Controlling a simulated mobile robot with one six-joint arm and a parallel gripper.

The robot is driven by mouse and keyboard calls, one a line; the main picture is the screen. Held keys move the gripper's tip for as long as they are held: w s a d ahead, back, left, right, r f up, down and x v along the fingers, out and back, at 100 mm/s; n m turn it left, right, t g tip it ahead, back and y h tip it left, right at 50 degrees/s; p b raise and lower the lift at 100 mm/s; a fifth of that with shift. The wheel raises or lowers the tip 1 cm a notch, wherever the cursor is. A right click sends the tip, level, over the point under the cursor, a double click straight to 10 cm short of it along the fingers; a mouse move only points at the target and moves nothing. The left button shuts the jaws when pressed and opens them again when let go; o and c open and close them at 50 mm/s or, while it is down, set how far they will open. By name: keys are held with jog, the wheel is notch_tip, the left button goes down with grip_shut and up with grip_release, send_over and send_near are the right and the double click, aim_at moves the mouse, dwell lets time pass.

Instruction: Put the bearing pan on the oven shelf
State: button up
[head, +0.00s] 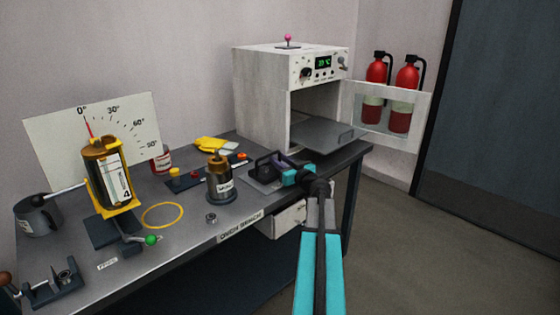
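A dark, shallow pan (257,184), which looks like the bearing pan, sits on the grey bench in front of the oven. Its contents are too small to make out. My gripper (280,174), at the end of the teal and black arm, is at the pan's right side. The fingers are too small and partly hidden, so I cannot tell if they are open, shut or touching the pan. The white oven (262,98) stands at the back right of the bench with its front open. A grey shelf (325,134) sticks out of its opening.
The oven door (400,118) stands open to the right, with two red extinguishers (378,72) seen behind it. Left of the pan stand a brown-topped canister (219,182) and a tilted amber bottle in a yellow holder (106,175). Yellow cloth (210,144) lies behind.

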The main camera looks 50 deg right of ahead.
jog(key=shift+r+p, duration=0.1)
jog(key=shift+p, duration=0.9)
jog(key=b+v, duration=0.1)
jog(key=v, duration=1.3)
jog(key=shift+b, duration=0.4)
jog(key=shift+o, duration=0.4)
